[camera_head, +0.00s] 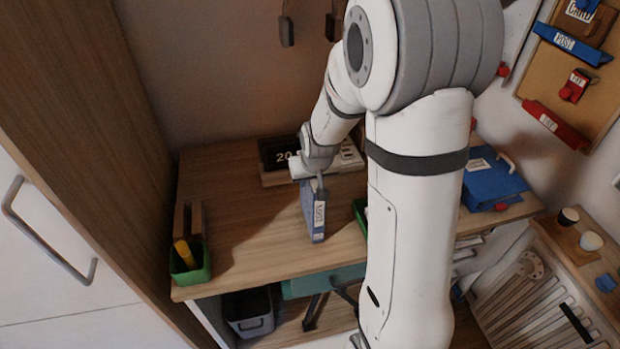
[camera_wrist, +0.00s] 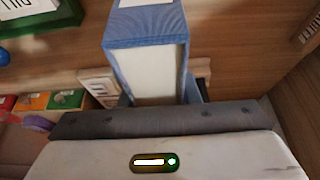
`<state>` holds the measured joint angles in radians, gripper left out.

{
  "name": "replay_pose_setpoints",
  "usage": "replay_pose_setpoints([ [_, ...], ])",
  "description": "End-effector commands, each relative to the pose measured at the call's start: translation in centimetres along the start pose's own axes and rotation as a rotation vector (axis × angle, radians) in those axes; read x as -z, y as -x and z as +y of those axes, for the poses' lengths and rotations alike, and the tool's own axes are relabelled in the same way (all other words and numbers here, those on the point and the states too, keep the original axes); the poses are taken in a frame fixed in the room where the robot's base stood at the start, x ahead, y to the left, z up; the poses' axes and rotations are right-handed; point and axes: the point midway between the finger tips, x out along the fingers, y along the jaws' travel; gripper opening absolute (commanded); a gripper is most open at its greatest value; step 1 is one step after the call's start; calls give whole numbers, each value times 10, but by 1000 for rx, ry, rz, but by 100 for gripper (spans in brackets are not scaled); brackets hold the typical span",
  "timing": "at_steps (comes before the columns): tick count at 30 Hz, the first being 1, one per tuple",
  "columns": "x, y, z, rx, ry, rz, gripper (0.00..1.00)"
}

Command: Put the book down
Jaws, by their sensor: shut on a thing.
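A blue book (camera_head: 313,212) with a white spine label stands upright at the wooden desk (camera_head: 250,222), below my gripper (camera_head: 318,178). My gripper is shut on the book's upper end. In the wrist view the blue book (camera_wrist: 146,55) runs up from the gripper (camera_wrist: 160,98), with its pale page edges facing the camera. I cannot tell whether the book's lower end touches the desk top.
A green pen cup (camera_head: 190,265) stands at the desk's left front corner. A dark clock (camera_head: 279,155) is behind the book, and a green box (camera_head: 361,215) is to its right. Blue folders (camera_head: 490,182) lie at the right.

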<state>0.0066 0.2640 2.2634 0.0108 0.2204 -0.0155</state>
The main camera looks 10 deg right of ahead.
Motion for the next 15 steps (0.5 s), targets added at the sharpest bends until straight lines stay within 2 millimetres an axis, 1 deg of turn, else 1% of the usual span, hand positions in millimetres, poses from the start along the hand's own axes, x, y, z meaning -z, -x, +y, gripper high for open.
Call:
replay_pose_setpoints([
  [6,-1,-3,0,0,0,2,0],
  [7,-2,-4,0,0,0,-1,30],
  [15,-1,-2,0,0,1,-1,51],
])
